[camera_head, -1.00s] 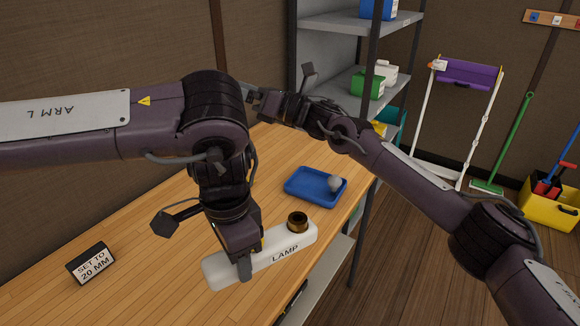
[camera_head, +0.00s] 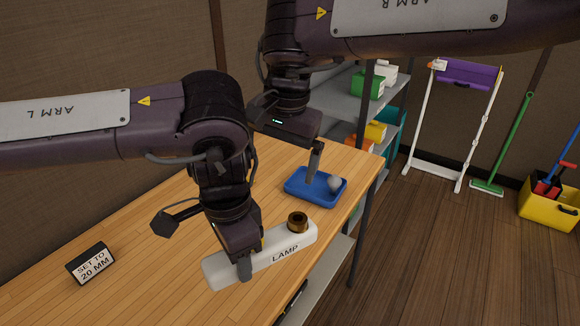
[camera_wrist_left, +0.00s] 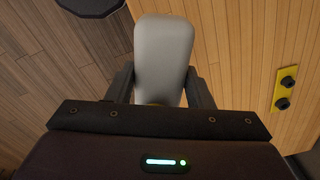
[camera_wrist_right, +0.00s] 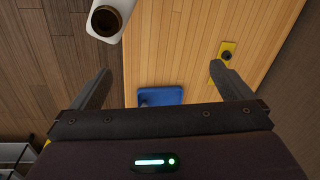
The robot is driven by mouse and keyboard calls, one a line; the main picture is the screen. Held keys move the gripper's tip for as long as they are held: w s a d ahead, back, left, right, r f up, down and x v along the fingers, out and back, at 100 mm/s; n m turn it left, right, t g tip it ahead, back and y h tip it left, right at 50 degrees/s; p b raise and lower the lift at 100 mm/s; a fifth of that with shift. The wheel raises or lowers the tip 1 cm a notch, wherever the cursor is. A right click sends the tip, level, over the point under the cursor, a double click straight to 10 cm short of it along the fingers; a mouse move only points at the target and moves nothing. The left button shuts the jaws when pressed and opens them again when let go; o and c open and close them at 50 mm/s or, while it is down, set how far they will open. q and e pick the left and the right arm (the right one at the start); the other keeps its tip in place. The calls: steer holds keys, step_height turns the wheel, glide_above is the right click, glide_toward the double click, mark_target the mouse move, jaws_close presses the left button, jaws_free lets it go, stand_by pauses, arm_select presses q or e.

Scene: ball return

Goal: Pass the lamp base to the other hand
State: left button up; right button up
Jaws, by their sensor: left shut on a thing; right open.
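The lamp base is a long white block marked LAMP (camera_head: 290,250) with a dark brass socket (camera_head: 297,222) near its right end. My left gripper (camera_head: 246,268) is shut on the lamp base near its left end, and the left wrist view shows the white body (camera_wrist_left: 163,60) between the fingers. My right gripper (camera_head: 315,160) is open and empty, fingers down above the blue tray. In the right wrist view the socket end of the lamp base (camera_wrist_right: 122,8) is at the top left, apart from the open fingers (camera_wrist_right: 160,85).
A blue tray (camera_head: 297,192) with a grey ball (camera_head: 335,184) lies on the wooden table (camera_head: 165,235). A sign reading SET TO 20 MM (camera_head: 91,264) stands at the left. Shelves (camera_head: 400,85) stand behind. Yellow pieces with dark knobs (camera_wrist_left: 286,88) are on the table.

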mark_target(289, 223)
arm_select(q)
steer(key=shift+s, duration=0.1)
arm_select(e)
steer(key=s, duration=0.1)
steer(key=s+d+r+n, duration=0.1)
steer(key=s, duration=0.1)
steer(key=s+n+h, duration=0.1)
steer(key=s, duration=0.1)
steer(key=shift+s+d+r+g, duration=0.2)
steer(key=shift+r+g, duration=0.1)
steer(key=shift+g, duration=0.1)
steer(key=shift+s+f+n, duration=0.1)
steer(key=shift+f+n, duration=0.1)
steer(key=shift+n, duration=0.1)
step_height(289, 223, down, 12)
steer(key=shift+r, duration=0.2)
